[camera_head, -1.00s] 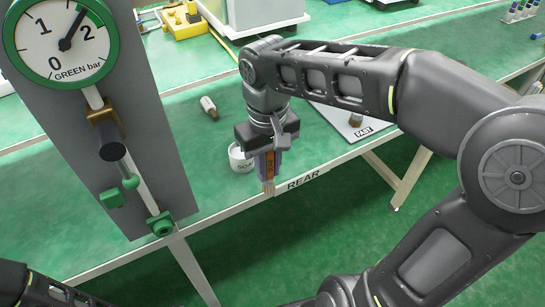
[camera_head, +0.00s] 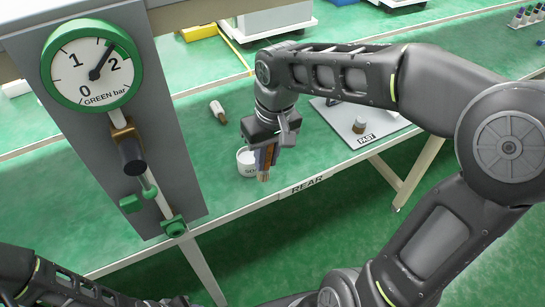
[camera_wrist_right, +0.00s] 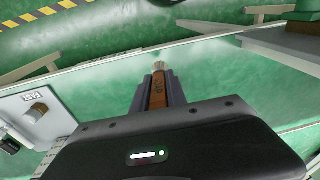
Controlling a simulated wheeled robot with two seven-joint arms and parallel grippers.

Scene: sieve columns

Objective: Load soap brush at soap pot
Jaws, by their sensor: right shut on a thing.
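The soap pot (camera_head: 243,170) is a small white cup with dark lettering on the green bench, near its front edge. My right gripper (camera_head: 266,157) is shut on the soap brush (camera_head: 264,174), which has a brown handle and pale bristles pointing down. The brush is in front of the pot's right side in the head view and hides part of it. Its height above the bench I cannot tell. In the right wrist view the brush handle (camera_wrist_right: 158,92) sits between the fingers, bristles outward; no pot is identifiable there. My left gripper is not visible.
A grey panel with a pressure gauge (camera_head: 92,65) and green-handled valve stands at left, close to the pot. A small bottle-like item (camera_head: 217,110) lies behind the pot. A grey plate (camera_head: 335,118) carrying a small knob-like piece lies to the right.

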